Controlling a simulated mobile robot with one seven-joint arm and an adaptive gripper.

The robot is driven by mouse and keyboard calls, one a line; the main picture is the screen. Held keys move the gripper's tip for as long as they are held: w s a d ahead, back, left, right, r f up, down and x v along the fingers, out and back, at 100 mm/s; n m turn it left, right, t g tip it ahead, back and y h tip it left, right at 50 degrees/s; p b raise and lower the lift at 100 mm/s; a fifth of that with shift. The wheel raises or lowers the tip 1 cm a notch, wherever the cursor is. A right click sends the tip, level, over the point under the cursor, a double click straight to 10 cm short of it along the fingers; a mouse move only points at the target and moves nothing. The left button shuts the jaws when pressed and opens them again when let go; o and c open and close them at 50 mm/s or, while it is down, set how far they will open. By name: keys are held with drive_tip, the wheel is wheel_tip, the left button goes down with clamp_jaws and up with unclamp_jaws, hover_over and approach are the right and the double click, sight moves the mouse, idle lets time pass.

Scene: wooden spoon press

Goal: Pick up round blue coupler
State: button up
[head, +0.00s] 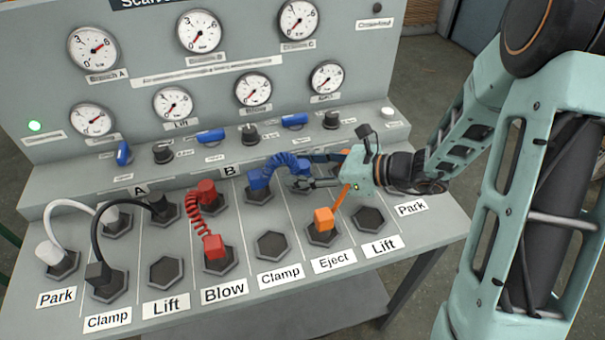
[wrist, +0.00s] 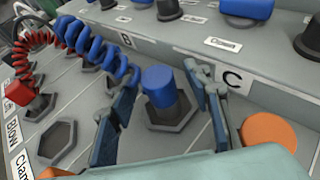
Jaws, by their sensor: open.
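The round blue coupler (wrist: 158,88) stands upright on a dark stem in a hexagonal socket in the wrist view. My gripper (wrist: 163,82) is open, with fingers on both sides of the coupler; I cannot tell whether either touches it. In the head view my gripper (head: 307,171) reaches from the right to the back socket row. There the coupler is largely hidden by the fingers. A coiled blue hose (wrist: 95,48) runs towards the coupler from the left, its near end partly behind the left finger. In the head view this hose (head: 286,160) starts at a square blue coupler (head: 260,178).
An orange round coupler (wrist: 268,132) is close to my right finger. An orange square coupler (head: 324,218) stands in front, its hose rising beside my gripper. Red (head: 206,195), black and white hoses are plugged in to the left. The gauge panel (head: 135,80) rises behind.

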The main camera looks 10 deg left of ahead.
clamp_jaws()
idle(0.3)
drive_tip(key=shift+r, duration=0.1)
